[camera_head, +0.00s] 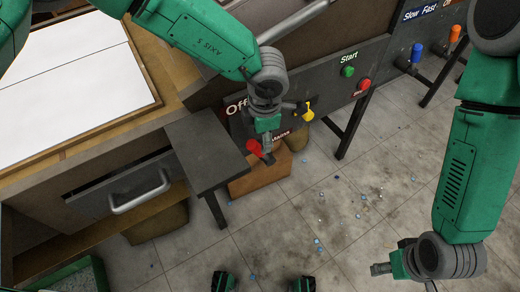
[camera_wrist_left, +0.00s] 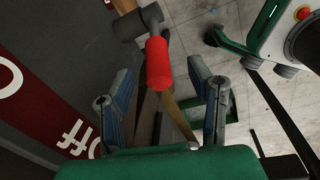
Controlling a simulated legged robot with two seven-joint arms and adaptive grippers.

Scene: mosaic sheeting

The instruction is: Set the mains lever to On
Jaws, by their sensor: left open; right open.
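The mains lever's red handle (camera_head: 254,146) sticks out from the front of the dark panel, near a red "Mains" label partly hidden behind my arm. An "Off" label (camera_head: 237,107) is on the panel above and left of it; no "On" label can be read. My left gripper (camera_head: 267,145) is open at the handle. In the left wrist view the red handle (camera_wrist_left: 158,63) lies ahead, between and just beyond the two spread fingers of the left gripper (camera_wrist_left: 160,90). Contact does not show. My right gripper (camera_head: 382,268) is over the floor at lower right, far from the lever.
A yellow knob (camera_head: 308,111), a green Start button (camera_head: 348,71) and a red button (camera_head: 363,84) sit right of the lever. Blue (camera_head: 416,53) and orange (camera_head: 455,33) levers are farther right. A dark side shelf (camera_head: 208,150) juts out left of the lever. Open floor lies in front.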

